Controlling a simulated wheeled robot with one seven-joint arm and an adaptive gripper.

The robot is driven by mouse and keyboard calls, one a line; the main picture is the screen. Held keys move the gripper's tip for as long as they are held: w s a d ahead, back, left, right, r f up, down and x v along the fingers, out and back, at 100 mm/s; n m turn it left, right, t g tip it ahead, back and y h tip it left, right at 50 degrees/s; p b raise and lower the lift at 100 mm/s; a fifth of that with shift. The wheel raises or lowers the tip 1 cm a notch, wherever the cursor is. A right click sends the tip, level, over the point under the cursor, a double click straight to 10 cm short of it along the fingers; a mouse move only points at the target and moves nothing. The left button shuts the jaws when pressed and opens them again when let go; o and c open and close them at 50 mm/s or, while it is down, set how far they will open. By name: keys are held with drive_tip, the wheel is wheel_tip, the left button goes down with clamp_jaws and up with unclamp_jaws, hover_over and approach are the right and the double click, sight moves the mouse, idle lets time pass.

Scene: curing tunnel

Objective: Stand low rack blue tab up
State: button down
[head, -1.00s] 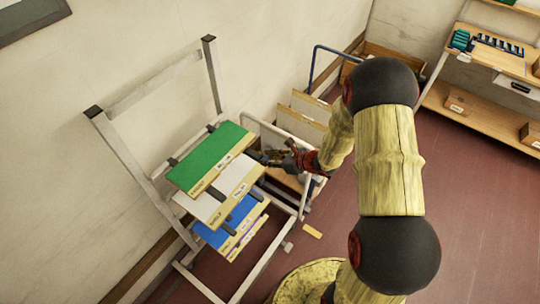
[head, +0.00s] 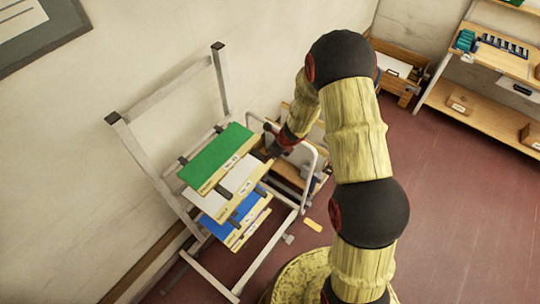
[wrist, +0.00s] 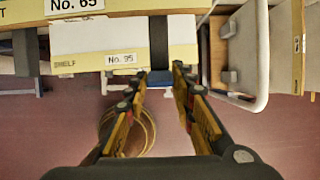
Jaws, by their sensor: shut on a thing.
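The grey metal rack (head: 168,172) holds stacked panels: a green panel (head: 218,155), a white panel (head: 236,180) and a blue panel (head: 212,203). My gripper (head: 268,152) is at the right end of the panels in the head view, where its fingertips are hard to make out. In the wrist view my gripper (wrist: 160,76) reaches to the lower edge of the white panel (wrist: 100,45), by a dark upright strip (wrist: 158,42). A small blue piece (wrist: 182,92), seemingly the blue tab, shows between the fingers. The exact contact is partly hidden by the fingers.
A white tubular frame (head: 318,160) stands close behind my gripper and also shows in the wrist view (wrist: 262,85). A wooden bench (head: 495,62) is at the upper right. A small yellow piece (head: 312,225) lies on the floor. The red floor at right is free.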

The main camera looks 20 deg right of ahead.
idle(0.6)
drive_tip(key=c, duration=1.6)
unclamp_jaws()
drive_tip(key=shift+o, duration=0.6)
drive_tip(key=v, duration=1.2)
drive_tip(key=shift+w+a, duration=0.15)
drive_tip(key=shift+w, duration=0.05)
